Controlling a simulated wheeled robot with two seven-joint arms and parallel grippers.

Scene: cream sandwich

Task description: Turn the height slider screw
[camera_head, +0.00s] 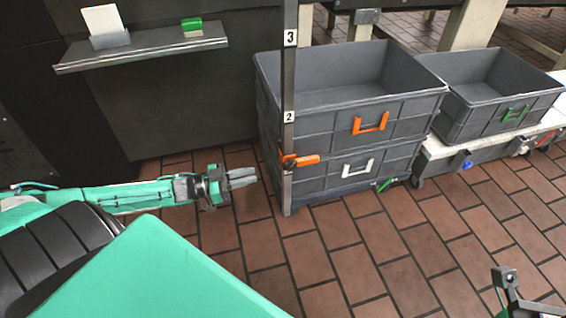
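The height slider screw is an orange clamp (298,160) on a thin grey vertical pole (288,80) with number labels 2 and 3 above it. My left gripper (255,177) reaches in from the left, just left of the pole and slightly lower in the picture than the orange clamp. Its grey fingers point right, with a narrow gap between them and nothing held. They look apart from the clamp and the pole. Part of my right gripper (505,282) shows at the bottom right, far from the pole; its fingers cannot be made out clearly.
Two stacked grey crates (345,120) stand close behind the pole. Another grey crate (500,100) rests on a low pale platform (450,155) at right. A metal shelf (150,48) with a white card (105,25) and a green item (191,26) juts out upper left. The brick floor (370,240) in front is clear.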

